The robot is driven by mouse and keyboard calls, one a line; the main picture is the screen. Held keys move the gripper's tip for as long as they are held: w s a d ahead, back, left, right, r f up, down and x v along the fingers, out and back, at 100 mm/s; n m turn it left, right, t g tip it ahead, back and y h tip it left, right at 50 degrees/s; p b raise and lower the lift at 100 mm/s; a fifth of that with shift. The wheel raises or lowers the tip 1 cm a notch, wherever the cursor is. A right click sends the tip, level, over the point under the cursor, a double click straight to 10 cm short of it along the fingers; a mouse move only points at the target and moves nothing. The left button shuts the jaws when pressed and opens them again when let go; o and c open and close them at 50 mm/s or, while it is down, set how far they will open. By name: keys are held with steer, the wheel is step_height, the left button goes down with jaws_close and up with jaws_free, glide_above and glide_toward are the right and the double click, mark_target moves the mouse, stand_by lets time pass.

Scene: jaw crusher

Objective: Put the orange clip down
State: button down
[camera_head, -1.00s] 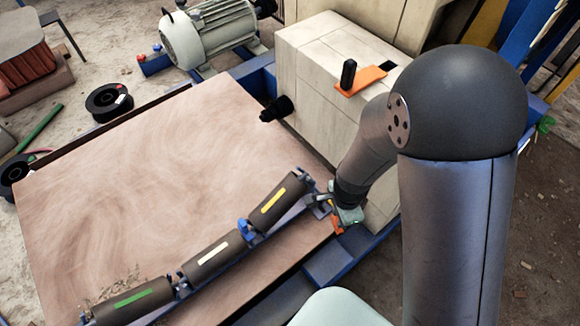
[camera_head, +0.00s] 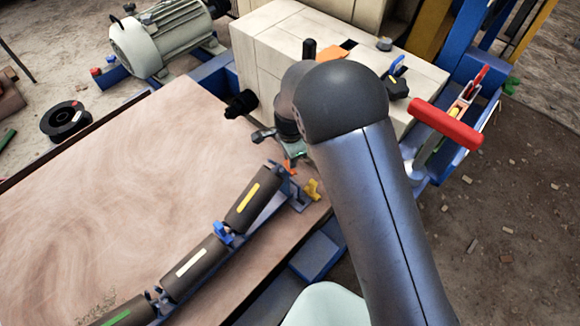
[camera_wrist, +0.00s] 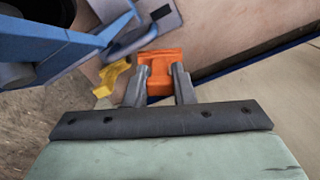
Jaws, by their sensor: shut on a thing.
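The orange clip (camera_wrist: 160,72) is between the two fingertips of my gripper (camera_wrist: 160,85) in the wrist view, and the gripper is shut on it. In the head view the orange clip (camera_head: 290,167) shows as a small patch below my gripper (camera_head: 292,160), near the right edge of the wooden board and the end of the roller frame. My arm hides part of the gripper there. A yellow clip (camera_head: 311,189) is close by at the end of the roller frame; it also shows left of my gripper in the wrist view (camera_wrist: 112,76).
The blue roller frame (camera_wrist: 50,47) is close on the left in the wrist view. A cream machine block (camera_head: 285,60) stands behind my gripper, with an orange plate (camera_head: 328,53) on top. A red-handled tool (camera_head: 445,125) is at the right. The wooden board (camera_head: 130,180) has wide bare room.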

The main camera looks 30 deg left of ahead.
steer(key=shift+f+b, duration=0.85)
steer(key=shift+f, duration=1.5)
steer(key=shift+f, duration=0.1)
steer(key=c, duration=1.2)
jaws_free()
steer(key=shift+c, duration=0.2)
step_height(320, 180, up, 12)
steer(key=p, duration=0.4)
